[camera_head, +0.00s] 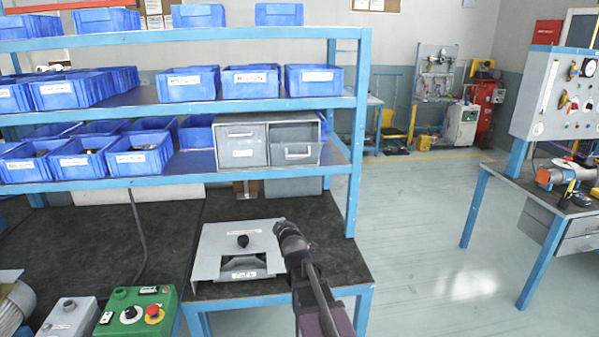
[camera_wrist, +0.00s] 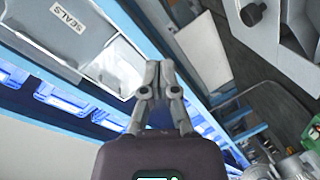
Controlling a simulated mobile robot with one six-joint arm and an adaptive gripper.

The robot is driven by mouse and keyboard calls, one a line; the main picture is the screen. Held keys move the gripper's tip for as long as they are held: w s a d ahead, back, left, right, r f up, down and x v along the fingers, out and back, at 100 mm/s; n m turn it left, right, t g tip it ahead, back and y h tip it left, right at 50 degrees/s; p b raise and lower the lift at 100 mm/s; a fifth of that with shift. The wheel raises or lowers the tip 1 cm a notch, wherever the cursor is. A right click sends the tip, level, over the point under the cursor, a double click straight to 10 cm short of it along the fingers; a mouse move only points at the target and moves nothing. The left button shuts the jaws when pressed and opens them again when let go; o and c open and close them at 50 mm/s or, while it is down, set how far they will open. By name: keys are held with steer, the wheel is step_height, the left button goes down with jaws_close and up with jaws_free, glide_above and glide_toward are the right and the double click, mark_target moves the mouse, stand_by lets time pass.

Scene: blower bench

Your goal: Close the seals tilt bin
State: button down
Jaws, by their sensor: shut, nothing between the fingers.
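Two grey tilt bins stand side by side on the lower shelf in the head view, a left one (camera_head: 240,146) and a right one (camera_head: 296,152). The right one's front looks tilted outward; their labels are too small to read there. In the wrist view a grey bin front labelled SEALS (camera_wrist: 72,32) is at the upper left, beside a paler panel. I cannot tell which head-view bin it is. My gripper (camera_head: 284,230) is in front of and below the bins, by the metal fixture. Its fingers (camera_wrist: 164,72) are shut and empty, apart from the bin.
A metal fixture with a black knob (camera_head: 243,240) sits on the bench left of my gripper. A green control box (camera_head: 138,312) is at the front left. Blue bins (camera_head: 192,84) fill the shelves. A blue post (camera_head: 358,135) rises right of the grey bins; the floor beyond is open.

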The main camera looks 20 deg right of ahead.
steer(key=d+r+n+t+h+b, duration=0.3)
steer(key=d+r+n+t+b, duration=0.2)
steer(key=d+r+t, duration=0.2)
steer(key=shift+d+r+n+t+h, duration=0.2)
steer(key=shift+d+n+t+h, duration=0.1)
steer(key=shift+d+t, duration=0.1)
steer(key=p, duration=0.7)
glide_toward(295, 147)
steer(key=w, duration=0.1)
steer(key=w+d, duration=0.1)
steer(key=w+d+r, duration=0.1)
steer(key=w, duration=0.1)
steer(key=shift+s+d, duration=0.1)
steer(key=shift+d, duration=0.15)
